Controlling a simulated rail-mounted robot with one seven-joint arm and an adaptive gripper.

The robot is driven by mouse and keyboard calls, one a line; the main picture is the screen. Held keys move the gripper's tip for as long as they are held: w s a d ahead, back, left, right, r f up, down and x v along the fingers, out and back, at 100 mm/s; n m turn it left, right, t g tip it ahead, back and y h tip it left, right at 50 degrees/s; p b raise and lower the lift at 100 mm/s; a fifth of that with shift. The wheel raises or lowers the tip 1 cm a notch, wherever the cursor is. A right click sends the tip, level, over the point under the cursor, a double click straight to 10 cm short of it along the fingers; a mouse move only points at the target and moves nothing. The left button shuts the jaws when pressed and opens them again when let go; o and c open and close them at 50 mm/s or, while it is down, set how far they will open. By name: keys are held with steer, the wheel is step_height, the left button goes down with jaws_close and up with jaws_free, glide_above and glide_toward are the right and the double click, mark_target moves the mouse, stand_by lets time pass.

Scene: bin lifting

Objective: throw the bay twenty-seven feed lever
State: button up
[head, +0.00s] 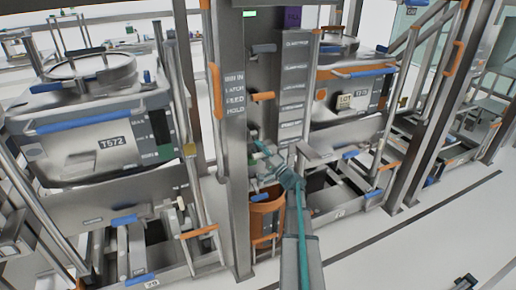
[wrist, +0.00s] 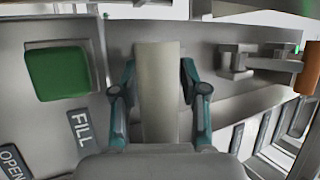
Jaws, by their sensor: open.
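My gripper (head: 268,153) is open beside the central metal column in the head view. In the wrist view its teal fingers (wrist: 157,75) stand either side of a pale upright bar (wrist: 157,105); I cannot tell whether they touch it. An orange-ended lever (head: 263,96) sticks out from the column above my gripper, near a label that seems to read FEED (head: 235,99). No bay number is clear.
A large metal bin marked T572 (head: 112,143) stands left of the column, another bin (head: 350,97) right of it. An orange bucket (head: 266,217) is below my gripper. A green square (wrist: 57,73) and a FILL label (wrist: 80,129) are left of my fingers. Open floor lies front right.

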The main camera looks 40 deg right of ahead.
steer(key=shift+c, duration=0.2)
jaws_close()
stand_by(0.3)
